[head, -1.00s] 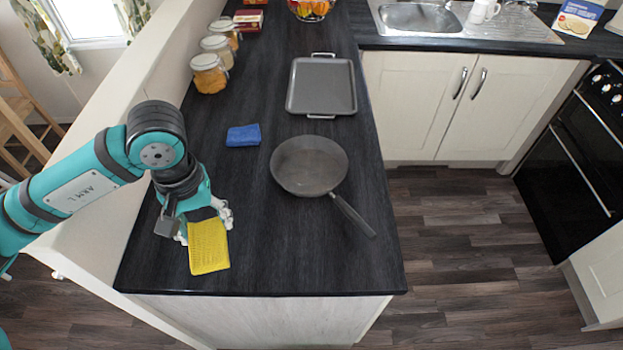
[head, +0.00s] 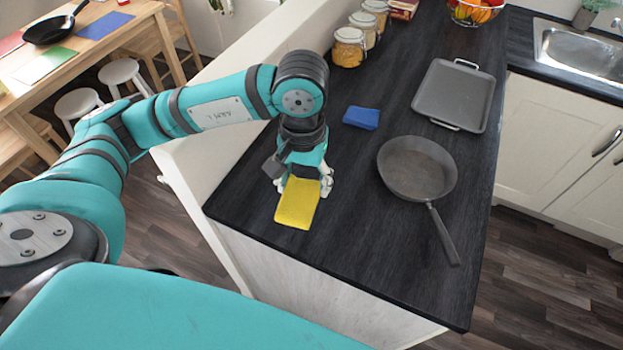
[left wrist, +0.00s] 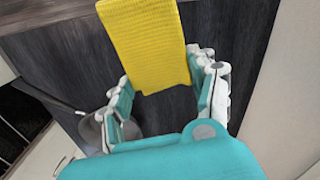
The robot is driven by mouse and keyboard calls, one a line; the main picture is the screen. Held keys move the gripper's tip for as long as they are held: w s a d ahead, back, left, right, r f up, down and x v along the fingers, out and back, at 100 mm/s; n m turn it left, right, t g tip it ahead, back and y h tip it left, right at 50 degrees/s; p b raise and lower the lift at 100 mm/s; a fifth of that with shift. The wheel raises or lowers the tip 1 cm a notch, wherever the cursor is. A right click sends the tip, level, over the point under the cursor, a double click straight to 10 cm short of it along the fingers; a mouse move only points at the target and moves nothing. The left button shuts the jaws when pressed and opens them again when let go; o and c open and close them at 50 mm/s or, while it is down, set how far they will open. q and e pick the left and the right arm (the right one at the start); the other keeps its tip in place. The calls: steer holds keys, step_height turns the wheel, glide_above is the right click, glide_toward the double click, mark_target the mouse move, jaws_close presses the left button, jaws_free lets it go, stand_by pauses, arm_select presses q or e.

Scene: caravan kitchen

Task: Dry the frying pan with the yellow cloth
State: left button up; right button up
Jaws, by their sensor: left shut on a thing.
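The yellow cloth (head: 297,205) is gripped by my left gripper (head: 304,178) near the left end of the dark worktop. In the left wrist view the cloth (left wrist: 148,45) hangs out between the fingers of the left gripper (left wrist: 162,75). I cannot tell whether the cloth touches the worktop. A grey frying pan (head: 416,168) stands on the worktop to the right of the gripper, apart from it, its handle pointing toward the front right. The pan's edge shows at the left of the left wrist view (left wrist: 88,130). My right gripper is not in view.
A blue sponge or cloth (head: 361,118) lies behind the gripper. A grey square tray (head: 455,93) is behind the pan. Glass jars (head: 348,48) line the back wall. A dining table (head: 115,35) at far left holds a black pan (head: 50,30). Worktop between cloth and pan is clear.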

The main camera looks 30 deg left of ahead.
arm_select(q)
steer(key=w+d+f+n+b, duration=0.1)
steer(key=w+d+n, duration=0.6)
steer(key=n, duration=1)
steer(key=w+d+f+n+b, duration=0.1)
steer(key=w+d+f+n, duration=0.2)
steer(key=w+d+n, duration=0.4)
steer(key=w+n, duration=0.7)
steer(key=n, duration=0.3)
steer(key=shift+w+d+b, duration=0.15)
steer(key=shift+w+b, duration=0.1)
steer(key=shift+b, duration=0.15)
